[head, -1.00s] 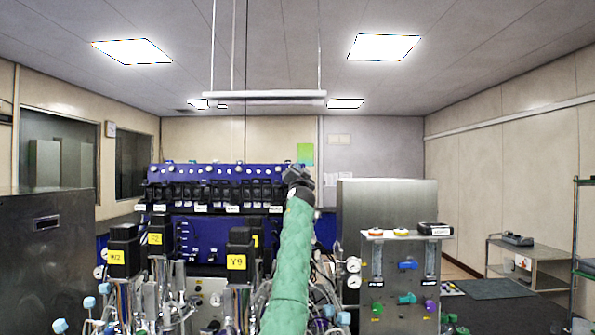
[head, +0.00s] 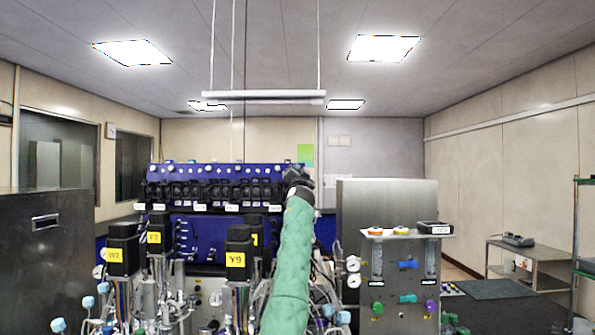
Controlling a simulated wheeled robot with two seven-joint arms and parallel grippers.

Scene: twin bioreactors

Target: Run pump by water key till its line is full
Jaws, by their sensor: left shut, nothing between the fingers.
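The blue control panel (head: 225,224) stands ahead, beyond the valves. A row of black pump units (head: 215,191) runs along its upper part, with small white labels (head: 232,208) below them. The label text and any water key are too small to read or pick out. My left arm, in a green sleeve, reaches up to the right end of this row. My left gripper (head: 301,178) is dark, small and shut, with nothing held. It overlaps the panel's right edge in the picture; I cannot tell whether it touches anything. The pump's line and its filling cannot be made out. My right gripper is not in view.
Black valve blocks with yellow labels (head: 236,260) and tubing stand in front of the panel. A steel cabinet (head: 385,205) and a flowmeter panel (head: 405,275) stand to the right. Another steel cabinet (head: 45,260) is at the left.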

